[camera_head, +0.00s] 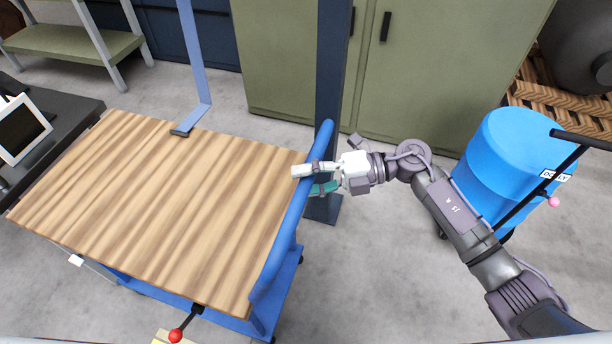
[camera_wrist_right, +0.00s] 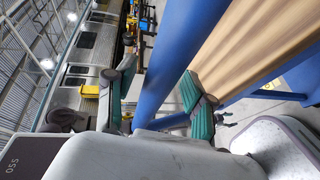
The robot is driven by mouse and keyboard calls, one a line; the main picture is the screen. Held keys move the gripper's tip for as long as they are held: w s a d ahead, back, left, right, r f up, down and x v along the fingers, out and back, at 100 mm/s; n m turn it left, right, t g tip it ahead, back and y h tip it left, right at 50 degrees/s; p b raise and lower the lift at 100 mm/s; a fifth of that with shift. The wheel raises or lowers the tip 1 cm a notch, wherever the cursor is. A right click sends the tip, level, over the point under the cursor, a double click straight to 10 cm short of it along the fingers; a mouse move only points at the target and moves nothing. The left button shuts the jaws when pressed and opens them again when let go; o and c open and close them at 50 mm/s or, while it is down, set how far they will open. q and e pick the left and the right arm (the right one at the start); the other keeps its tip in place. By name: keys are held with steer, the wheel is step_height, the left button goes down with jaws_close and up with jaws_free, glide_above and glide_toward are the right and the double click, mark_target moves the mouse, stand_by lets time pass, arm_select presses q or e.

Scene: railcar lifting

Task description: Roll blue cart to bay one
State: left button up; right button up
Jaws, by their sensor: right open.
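The blue cart has a striped wooden top (camera_head: 165,205) and a blue tubular handle (camera_head: 290,215) along its right side in the head view. My right gripper (camera_head: 312,178) is at the far end of this handle. In the right wrist view the blue handle tube (camera_wrist_right: 172,65) passes between the two teal finger pads of my gripper (camera_wrist_right: 162,95). The fingers are open on either side of the tube; contact cannot be told. My left gripper is out of view. I cannot make out any marking of bay one.
A blue drum (camera_head: 510,165) stands at the right beside a black bar. Green cabinets (camera_head: 430,60) and a dark blue post (camera_head: 332,100) are behind the handle. A dark table with a monitor (camera_head: 20,130) is at the left. Grey floor (camera_head: 390,270) is clear right of the cart.

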steer(key=shift+a, duration=0.1)
jaws_close()
stand_by(0.4)
